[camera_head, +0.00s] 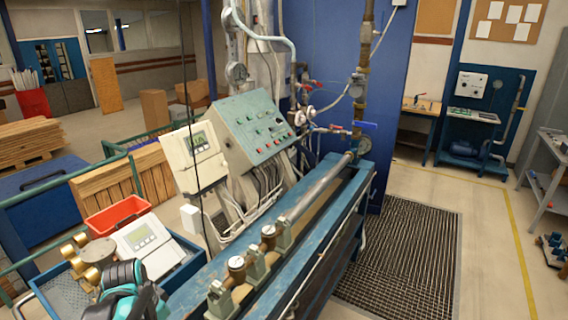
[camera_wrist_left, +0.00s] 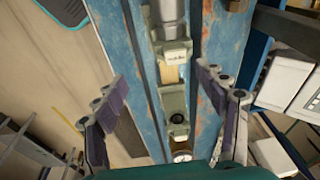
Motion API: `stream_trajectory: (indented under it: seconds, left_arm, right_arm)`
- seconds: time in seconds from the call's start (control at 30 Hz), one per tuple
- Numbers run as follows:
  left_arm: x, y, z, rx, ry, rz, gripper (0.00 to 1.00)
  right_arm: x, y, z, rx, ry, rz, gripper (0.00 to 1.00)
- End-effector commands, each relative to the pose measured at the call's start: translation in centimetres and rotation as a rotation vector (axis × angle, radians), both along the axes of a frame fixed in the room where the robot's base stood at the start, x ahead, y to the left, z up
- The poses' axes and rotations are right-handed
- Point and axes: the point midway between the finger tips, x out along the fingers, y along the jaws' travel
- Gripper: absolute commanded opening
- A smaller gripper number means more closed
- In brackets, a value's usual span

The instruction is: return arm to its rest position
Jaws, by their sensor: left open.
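My left arm (camera_head: 130,288), teal and black, shows at the bottom left of the head view, at the near end of the test bench. In the left wrist view my left gripper (camera_wrist_left: 160,82) has its two fingers spread wide with nothing between them. It points over the blue bench rail (camera_wrist_left: 211,40), where grey-green clamps (camera_wrist_left: 174,103) and a round brass meter (camera_wrist_left: 182,156) lie in line below. The fingertips cannot be made out in the head view. My right gripper is not in view.
The blue bench (camera_head: 330,215) carries a pipe (camera_head: 320,188) and several brass meters (camera_head: 237,264). A control panel (camera_head: 255,130) stands behind. Left of the bench are a red bin (camera_head: 117,214), a white display unit (camera_head: 143,240) and brass fittings (camera_head: 75,245). A floor grate (camera_head: 405,250) lies clear at right.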

Motion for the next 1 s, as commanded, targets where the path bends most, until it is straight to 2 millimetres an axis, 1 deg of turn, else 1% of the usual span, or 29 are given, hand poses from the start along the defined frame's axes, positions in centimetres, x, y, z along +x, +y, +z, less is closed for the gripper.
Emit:
stream_trajectory:
  seconds: [0.03,0.2,0.3,0.4,0.5,0.6,0.83,0.87,0.9,0.97,1.0]
  left_arm:
    - [-0.6,-1.9,-0.6,0.009,-0.031,0.023,0.72]
    - [-2.5,-7.7,-1.5,0.006,-0.188,0.17,0.72]
    - [-3.7,-10.4,-2.3,-0.025,-0.281,0.247,0.72]
    - [-4.8,-12.5,-3.1,-0.069,-0.355,0.308,0.72]
    - [-5.5,-13.8,-3.7,-0.107,-0.405,0.351,0.72]
    - [-5.8,-14.4,-4.0,-0.132,-0.432,0.374,0.72]
    - [-5.9,-14.6,-3.8,-0.142,-0.442,0.385,0.72]
    - [-5.9,-14.6,-3.8,-0.141,-0.441,0.385,0.67]
    - [-5.9,-14.6,-3.9,-0.141,-0.441,0.385,0.56]
    - [-5.9,-14.6,-3.9,-0.141,-0.441,0.385,0.4]
    - [-5.9,-14.6,-3.9,-0.141,-0.44,0.385,0.34]
  right_arm:
    - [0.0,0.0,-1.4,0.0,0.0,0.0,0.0]
    - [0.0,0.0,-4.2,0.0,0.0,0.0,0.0]
    - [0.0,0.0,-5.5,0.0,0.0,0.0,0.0]
    - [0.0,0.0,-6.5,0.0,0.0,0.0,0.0]
    - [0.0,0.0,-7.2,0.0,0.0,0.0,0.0]
    - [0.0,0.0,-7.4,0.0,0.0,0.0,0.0]
    - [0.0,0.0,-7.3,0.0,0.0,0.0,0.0]
    - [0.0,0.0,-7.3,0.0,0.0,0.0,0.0]
    - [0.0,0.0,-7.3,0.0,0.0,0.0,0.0]
    - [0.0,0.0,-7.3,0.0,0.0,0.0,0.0]
    - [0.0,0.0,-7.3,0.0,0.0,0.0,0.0]
